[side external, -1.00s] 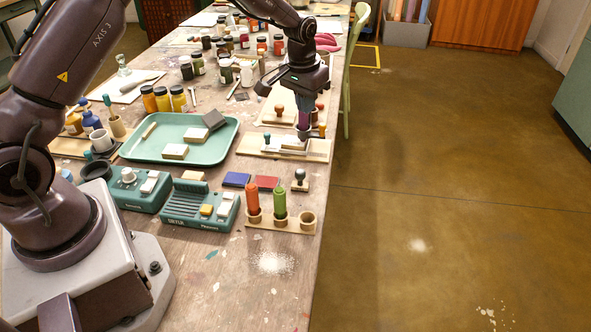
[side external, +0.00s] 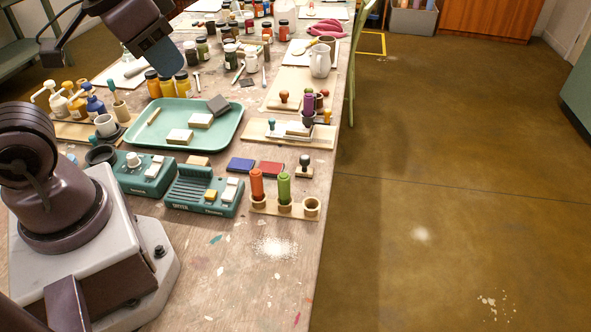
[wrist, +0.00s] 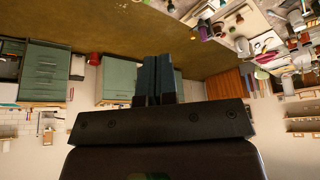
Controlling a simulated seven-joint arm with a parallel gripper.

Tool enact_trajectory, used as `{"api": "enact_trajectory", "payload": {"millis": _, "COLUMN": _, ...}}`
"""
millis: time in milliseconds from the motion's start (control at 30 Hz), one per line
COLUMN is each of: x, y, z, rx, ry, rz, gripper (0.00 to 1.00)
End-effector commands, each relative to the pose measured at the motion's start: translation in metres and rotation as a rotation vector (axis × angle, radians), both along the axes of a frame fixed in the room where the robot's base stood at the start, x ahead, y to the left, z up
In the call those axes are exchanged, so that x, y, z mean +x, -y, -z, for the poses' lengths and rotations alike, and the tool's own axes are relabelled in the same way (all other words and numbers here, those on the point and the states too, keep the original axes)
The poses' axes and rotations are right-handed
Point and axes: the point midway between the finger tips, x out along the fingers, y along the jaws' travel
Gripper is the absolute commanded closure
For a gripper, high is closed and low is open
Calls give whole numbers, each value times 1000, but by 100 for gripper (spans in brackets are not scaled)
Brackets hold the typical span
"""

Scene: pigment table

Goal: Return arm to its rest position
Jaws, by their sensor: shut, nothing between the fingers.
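My gripper (wrist: 157,64) shows in the wrist view, its two dark blue-grey fingers together and empty. It is raised, and the wrist view looks out over the room, upside down. In the side view, dark parts of my arm reach into the upper left, above the table and well clear of the things on it. A purple-handled tool (side external: 308,102) stands upright by the small white tray on a wooden board at the table's right side. Nothing touches it.
A green tray (side external: 228,138) with blocks lies mid-table. Orange and green bottles stand in a wooden rack (side external: 262,207), whose right ring is empty. Teal devices (side external: 203,190), paint jars (side external: 181,83) and a white pitcher (side external: 320,62) also stand there. The near tabletop is mostly clear.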

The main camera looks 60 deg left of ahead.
Motion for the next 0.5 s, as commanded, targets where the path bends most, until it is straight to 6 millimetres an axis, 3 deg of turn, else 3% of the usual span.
{"api": "enact_trajectory", "payload": {"millis": 133, "x": -3, "y": 2, "z": -13, "rx": 1, "ry": 65, "rz": 10, "gripper": 100}}
{"api": "enact_trajectory", "payload": {"millis": 500, "x": -3, "y": 3, "z": -14, "rx": 1, "ry": 69, "rz": 12, "gripper": 100}}
